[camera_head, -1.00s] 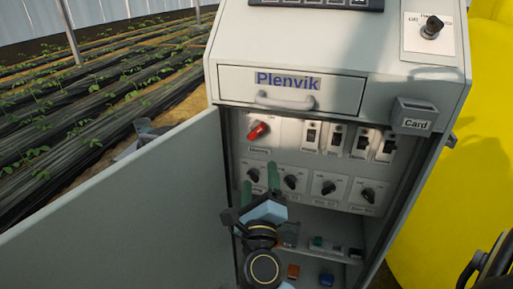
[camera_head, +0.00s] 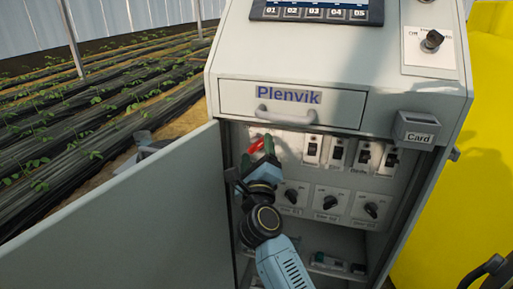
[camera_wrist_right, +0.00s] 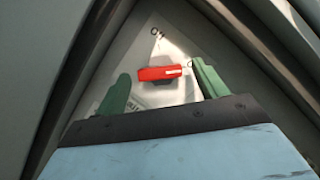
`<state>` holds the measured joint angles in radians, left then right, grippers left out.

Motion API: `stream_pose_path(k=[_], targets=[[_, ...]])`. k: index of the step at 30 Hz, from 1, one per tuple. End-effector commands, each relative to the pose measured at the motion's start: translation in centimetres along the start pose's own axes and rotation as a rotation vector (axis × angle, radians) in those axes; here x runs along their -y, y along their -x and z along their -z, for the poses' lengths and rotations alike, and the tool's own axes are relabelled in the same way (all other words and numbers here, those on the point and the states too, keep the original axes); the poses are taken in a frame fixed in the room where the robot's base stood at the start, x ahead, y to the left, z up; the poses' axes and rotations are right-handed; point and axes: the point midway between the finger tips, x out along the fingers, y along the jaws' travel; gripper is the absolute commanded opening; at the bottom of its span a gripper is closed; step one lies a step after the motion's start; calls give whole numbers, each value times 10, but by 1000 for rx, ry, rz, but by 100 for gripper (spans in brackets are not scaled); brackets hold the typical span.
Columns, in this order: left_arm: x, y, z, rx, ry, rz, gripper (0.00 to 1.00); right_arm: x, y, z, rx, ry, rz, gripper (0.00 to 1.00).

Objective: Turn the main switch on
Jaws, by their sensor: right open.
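The main switch is a red rotary handle (camera_head: 257,146) at the upper left of the panel inside the open cabinet. In the wrist view my right gripper (camera_wrist_right: 163,82) has one finger on each side of the handle, with gaps visible; depth is hard to judge.
The open cabinet door (camera_head: 130,222) stands to the left. Small black toggle switches (camera_head: 337,153) and black rotary knobs (camera_head: 330,203) are right of and below the main switch. Above are a Plenvik drawer (camera_head: 335,107) and a card holder (camera_head: 417,131). A yellow tank (camera_head: 485,170) stands at right.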

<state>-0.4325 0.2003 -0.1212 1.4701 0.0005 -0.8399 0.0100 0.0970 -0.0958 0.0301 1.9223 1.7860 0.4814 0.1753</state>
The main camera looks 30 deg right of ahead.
Motion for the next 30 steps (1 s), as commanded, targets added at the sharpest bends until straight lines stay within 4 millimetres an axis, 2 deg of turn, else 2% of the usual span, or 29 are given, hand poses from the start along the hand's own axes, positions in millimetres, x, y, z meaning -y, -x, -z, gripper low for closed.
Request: stream_pose_path(k=[6, 15, 25, 30], targets=[[0, 1, 2, 0, 1, 0, 36, 0, -17, 0, 0, 0, -1, 71], [0, 2, 2, 1, 1, 0, 36, 0, -18, 0, 0, 0, -1, 70], [0, 2, 2, 0, 1, 0, 36, 0, -18, 0, 0, 0, -1, 28], [-1, 4, 5, -5, 2, -1, 36, -1, -18, 1, 0, -21, 8, 28]])
